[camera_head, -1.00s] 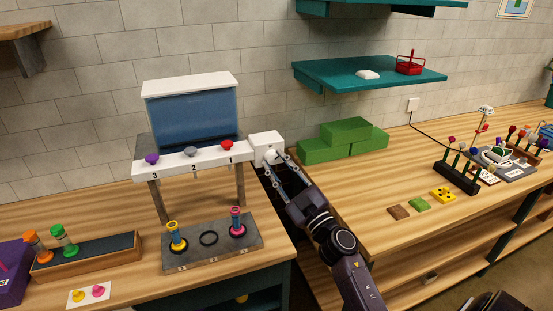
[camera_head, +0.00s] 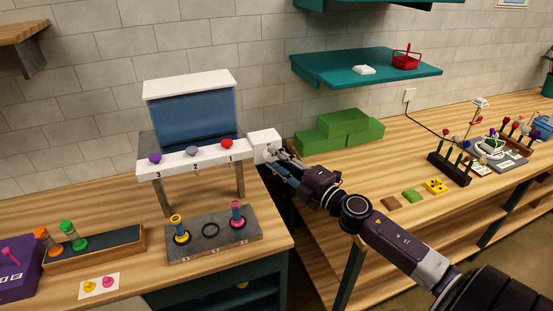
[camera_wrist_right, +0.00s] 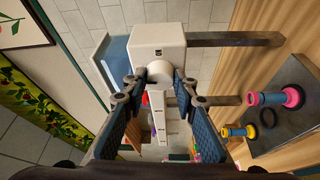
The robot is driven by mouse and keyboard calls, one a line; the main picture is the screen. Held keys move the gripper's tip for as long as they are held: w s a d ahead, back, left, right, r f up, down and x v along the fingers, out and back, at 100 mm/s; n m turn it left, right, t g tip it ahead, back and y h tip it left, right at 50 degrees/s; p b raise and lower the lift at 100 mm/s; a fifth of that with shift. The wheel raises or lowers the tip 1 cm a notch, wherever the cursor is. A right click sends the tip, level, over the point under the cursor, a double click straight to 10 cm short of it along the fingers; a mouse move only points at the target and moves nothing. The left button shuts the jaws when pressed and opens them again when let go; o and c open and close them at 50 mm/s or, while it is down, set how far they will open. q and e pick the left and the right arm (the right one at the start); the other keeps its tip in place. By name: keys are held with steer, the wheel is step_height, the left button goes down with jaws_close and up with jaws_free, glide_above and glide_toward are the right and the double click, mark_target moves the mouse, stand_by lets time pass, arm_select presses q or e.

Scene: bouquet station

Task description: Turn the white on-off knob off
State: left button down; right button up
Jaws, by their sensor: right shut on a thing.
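The white box (camera_head: 260,137) with the on-off knob sits at the right end of the dispenser bar. My right gripper (camera_head: 272,156) reaches its front from the right. In the right wrist view the round white knob (camera_wrist_right: 159,75) sticks out from the box face, between the fingertips of my right gripper (camera_wrist_right: 158,82). The fingers are shut on the knob. A small dark mark shows on the box face above the knob. In the head view the gripper mostly hides the knob. My left gripper is in neither view.
The dispenser (camera_head: 192,118) has purple, grey and red knobs over places 3, 2 and 1. A grey tray (camera_head: 212,246) below it holds a yellow and a pink vial. Green blocks (camera_head: 340,131) stand on the right bench. A gap separates the two benches.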

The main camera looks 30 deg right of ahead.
steer(key=shift+n, duration=0.6)
steer(key=o, duration=1.2)
steer(key=shift+c, duration=0.2)
steer(key=s+d, duration=0.2)
steer(key=s, duration=1)
steer(key=shift+w, duration=0.1)
